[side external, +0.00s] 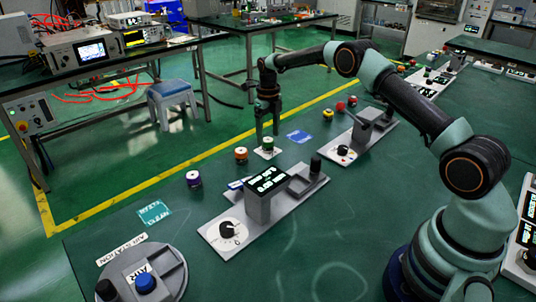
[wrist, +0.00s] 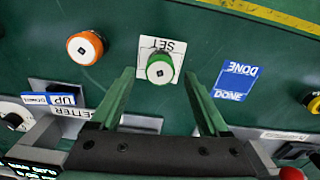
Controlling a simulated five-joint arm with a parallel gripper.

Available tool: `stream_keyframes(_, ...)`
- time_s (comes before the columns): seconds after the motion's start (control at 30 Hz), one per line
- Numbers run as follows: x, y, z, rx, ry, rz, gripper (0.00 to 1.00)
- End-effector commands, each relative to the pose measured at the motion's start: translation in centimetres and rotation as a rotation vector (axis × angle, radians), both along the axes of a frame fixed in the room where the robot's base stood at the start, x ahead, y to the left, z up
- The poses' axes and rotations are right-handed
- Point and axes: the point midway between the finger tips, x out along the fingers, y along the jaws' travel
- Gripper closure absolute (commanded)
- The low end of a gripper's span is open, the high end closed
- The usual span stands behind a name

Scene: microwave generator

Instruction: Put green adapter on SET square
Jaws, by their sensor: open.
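The green adapter (wrist: 160,68), a round piece with a white top and a small black mark, stands upright on the white SET square (wrist: 149,43). In the side view, the adapter (side external: 268,143) also stands on the small white square (side external: 260,154) at the table's left side. My gripper (wrist: 160,75) is open, its two green fingers pointing toward the adapter, one on each side in the wrist view. In the side view, my gripper (side external: 267,136) is just above and around the adapter. I cannot tell whether the fingers touch it; they appear apart from it.
An orange adapter (wrist: 85,48) is left of the SET square, and a blue DONE square (wrist: 236,80) is right of it, empty. A purple adapter (side external: 194,179) and a teal CLEAR square (side external: 154,212) lie nearer. A grey station with a display (side external: 266,181) stands close by.

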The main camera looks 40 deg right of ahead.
Motion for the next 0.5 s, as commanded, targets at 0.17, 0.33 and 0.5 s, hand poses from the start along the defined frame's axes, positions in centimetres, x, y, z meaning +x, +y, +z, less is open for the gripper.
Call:
stream_keyframes(0.17,0.1,0.0,3.9,-0.001,-0.005,0.0,0.21)
stream_keyframes(0.33,0.1,0.0,7.2,-0.001,-0.004,0.0,0.21)
stream_keyframes(0.5,0.1,0.0,9.4,-0.001,-0.002,0.0,0.21)
